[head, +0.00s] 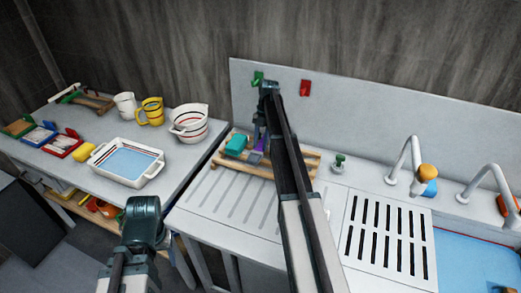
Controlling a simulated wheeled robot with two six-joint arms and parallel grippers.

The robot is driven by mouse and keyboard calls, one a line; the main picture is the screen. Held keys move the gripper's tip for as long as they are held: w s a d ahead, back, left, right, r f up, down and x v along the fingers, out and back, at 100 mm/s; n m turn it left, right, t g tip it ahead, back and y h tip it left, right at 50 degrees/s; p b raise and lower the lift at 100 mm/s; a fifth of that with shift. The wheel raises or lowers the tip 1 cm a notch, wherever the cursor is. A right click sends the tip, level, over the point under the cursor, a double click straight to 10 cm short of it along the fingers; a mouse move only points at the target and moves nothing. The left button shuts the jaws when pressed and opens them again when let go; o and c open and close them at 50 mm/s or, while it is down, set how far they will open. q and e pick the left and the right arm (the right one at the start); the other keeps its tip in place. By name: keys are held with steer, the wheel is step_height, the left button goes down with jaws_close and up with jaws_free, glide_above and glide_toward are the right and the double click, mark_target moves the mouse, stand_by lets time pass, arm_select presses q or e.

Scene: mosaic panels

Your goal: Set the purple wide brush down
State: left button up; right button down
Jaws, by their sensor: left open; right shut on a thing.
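The purple wide brush (256,155) is at the wooden rack (262,170) on the ribbed draining board, beside a teal block-like thing (236,146). My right gripper (260,134) points down above the rack and is shut on the purple brush. My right forearm covers part of the rack, and I cannot tell whether the brush touches it.
A green hook (257,78) and a red hook (305,88) are on the backsplash. Taps (404,160) and a sink (470,262) are at the right. The left table holds a white tray (103,153) and jugs (189,122). The draining board's front (215,205) is clear.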

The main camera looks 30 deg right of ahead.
mark_target(261, 142)
steer(key=shift+w+d, duration=0.25)
steer(key=shift+w, duration=0.15)
step_height(261, 142, down, 4)
steer(key=b, duration=0.3)
steer(key=shift+w+b, duration=0.1)
steer(key=shift+b, duration=0.3)
steer(key=shift+r, duration=0.15)
steer(key=c, duration=0.6)
jaws_free()
